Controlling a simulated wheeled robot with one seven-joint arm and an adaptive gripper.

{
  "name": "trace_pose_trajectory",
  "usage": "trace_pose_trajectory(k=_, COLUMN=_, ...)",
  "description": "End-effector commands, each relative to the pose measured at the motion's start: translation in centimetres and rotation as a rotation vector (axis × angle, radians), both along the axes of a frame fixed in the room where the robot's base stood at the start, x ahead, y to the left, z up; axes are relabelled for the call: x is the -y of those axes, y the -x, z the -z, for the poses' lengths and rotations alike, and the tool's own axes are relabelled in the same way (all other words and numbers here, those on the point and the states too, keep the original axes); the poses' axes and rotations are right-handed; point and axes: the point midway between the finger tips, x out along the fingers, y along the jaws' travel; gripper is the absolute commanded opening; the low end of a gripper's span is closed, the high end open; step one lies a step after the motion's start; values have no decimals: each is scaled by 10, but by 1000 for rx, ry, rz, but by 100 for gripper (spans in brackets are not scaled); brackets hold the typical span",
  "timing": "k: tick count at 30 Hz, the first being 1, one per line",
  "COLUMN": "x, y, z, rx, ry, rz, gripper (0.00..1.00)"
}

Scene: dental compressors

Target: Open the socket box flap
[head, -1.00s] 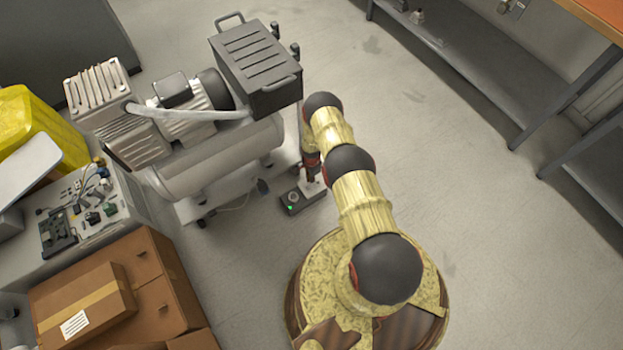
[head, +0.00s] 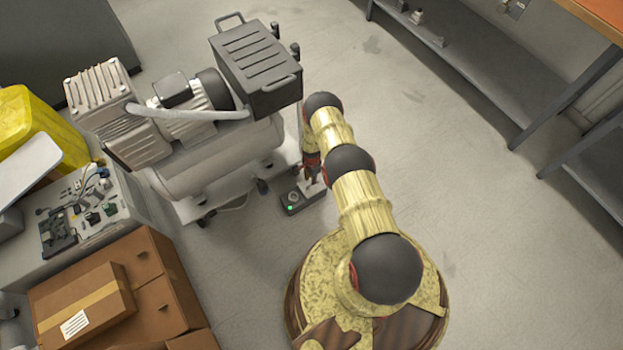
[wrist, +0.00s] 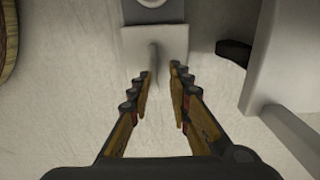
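The socket box (head: 290,208) is a small dark grey box with a green light and a round fitting on top. It lies on the floor beside the compressor, left of my arm. I cannot tell whether that piece is the flap. My gripper (wrist: 161,73) is open, its fingertips just short of the grey part and nothing clearly between them. In the head view the gripper (head: 311,171) is low at the box's far right end, partly hidden.
The compressor (head: 210,165) with its tank stands close left of my gripper. Cardboard boxes (head: 105,300) and a bench of electrical parts (head: 90,210) are at the lower left. Metal shelving (head: 450,55) is at the upper right. The floor right of my arm is clear.

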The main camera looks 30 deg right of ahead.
Motion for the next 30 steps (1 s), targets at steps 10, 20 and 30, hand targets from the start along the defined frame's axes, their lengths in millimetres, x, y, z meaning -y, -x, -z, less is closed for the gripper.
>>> trace_pose_trajectory(k=10, x=0, y=0, z=0, rx=0, ry=0, rz=0, gripper=28)
trace_pose_trajectory(k=20, x=0, y=-1, z=-21, rx=0, ry=0, rz=0, gripper=28)
trace_pose_trajectory(k=30, x=0, y=-1, z=-74, rx=0, ry=0, rz=0, gripper=28)
